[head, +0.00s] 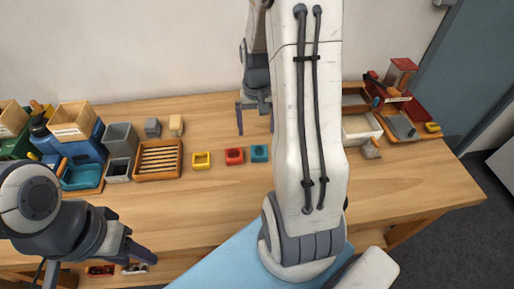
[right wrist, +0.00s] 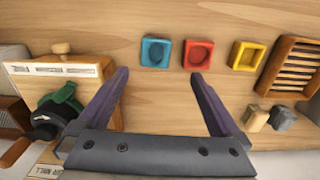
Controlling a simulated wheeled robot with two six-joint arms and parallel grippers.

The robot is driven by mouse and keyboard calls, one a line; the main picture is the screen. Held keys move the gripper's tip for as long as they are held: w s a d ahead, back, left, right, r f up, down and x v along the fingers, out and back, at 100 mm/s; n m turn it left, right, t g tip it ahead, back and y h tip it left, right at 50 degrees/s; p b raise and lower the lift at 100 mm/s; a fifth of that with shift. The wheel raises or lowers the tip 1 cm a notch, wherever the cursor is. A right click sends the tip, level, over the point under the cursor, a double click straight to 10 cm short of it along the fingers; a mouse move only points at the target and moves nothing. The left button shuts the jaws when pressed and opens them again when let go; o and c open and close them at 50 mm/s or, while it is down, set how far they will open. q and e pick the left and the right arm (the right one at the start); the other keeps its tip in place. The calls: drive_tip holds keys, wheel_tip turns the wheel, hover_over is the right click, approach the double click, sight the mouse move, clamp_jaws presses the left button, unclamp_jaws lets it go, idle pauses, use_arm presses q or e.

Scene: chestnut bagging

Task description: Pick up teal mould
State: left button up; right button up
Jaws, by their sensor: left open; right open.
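The teal mould (head: 259,153) is a small square block with a round hollow, lying on the wooden table just right of the red mould (head: 234,156). The yellow mould (head: 201,160) lies further left. In the right wrist view the teal mould (right wrist: 156,52) lies ahead of and between the open fingers, apart from them. My right gripper (head: 255,120) is open and empty, behind the moulds; it also shows in the right wrist view (right wrist: 162,85). My left gripper (head: 146,258) is open and empty at the front left, over the table's front edge.
A slatted wooden tray (head: 158,177), grey bins (head: 121,139) and a blue machine (head: 80,148) stand at the left. Trays and a red-topped device (head: 401,73) stand at the back right.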

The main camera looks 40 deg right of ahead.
hover_over(259, 150)
drive_tip(key=f, duration=0.4)
drive_tip(key=shift+s+d+f, duration=0.2)
drive_tip(key=shift+f, duration=0.1)
drive_tip(key=shift+w+a+f+p, duration=0.1)
drive_tip(key=shift+f+p, duration=0.3)
drive_tip(key=shift+f, duration=1.15)
drive_tip(key=shift+w+a+f+p, duration=0.1)
drive_tip(key=shift+f+p, duration=0.25)
drive_tip(key=shift+f, duration=1.2)
drive_tip(key=c, duration=1.4)
